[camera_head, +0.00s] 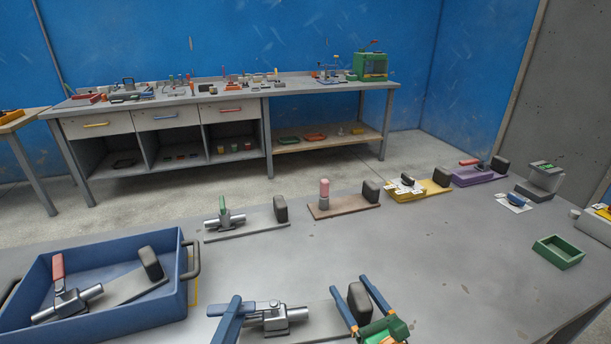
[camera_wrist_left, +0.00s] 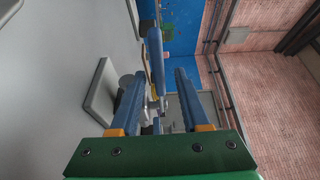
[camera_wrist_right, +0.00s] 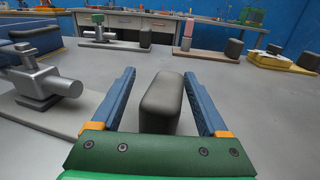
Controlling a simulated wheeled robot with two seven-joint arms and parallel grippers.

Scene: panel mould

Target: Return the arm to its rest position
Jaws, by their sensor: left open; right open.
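My right gripper (camera_head: 348,284) is open at the front of the grey table. In the right wrist view its blue fingers (camera_wrist_right: 160,75) stand apart on either side of a dark rounded block (camera_wrist_right: 165,103); contact cannot be told. That block (camera_head: 359,303) stands at the right end of a plate with a silver clamp (camera_head: 275,316). My left gripper (camera_head: 229,317) is open, low in the head view, just left of that clamp and mostly cut off by the frame edge. In the left wrist view nothing is clearly held between its fingers (camera_wrist_left: 160,78).
A blue tray (camera_head: 160,312) holding a red-handled clamp is at left. Several more plates with dark blocks, including a green-handled one (camera_head: 240,226) and a yellow one (camera_head: 418,191), line the far edge. A green tray (camera_head: 557,252) lies at right. The table's centre is clear.

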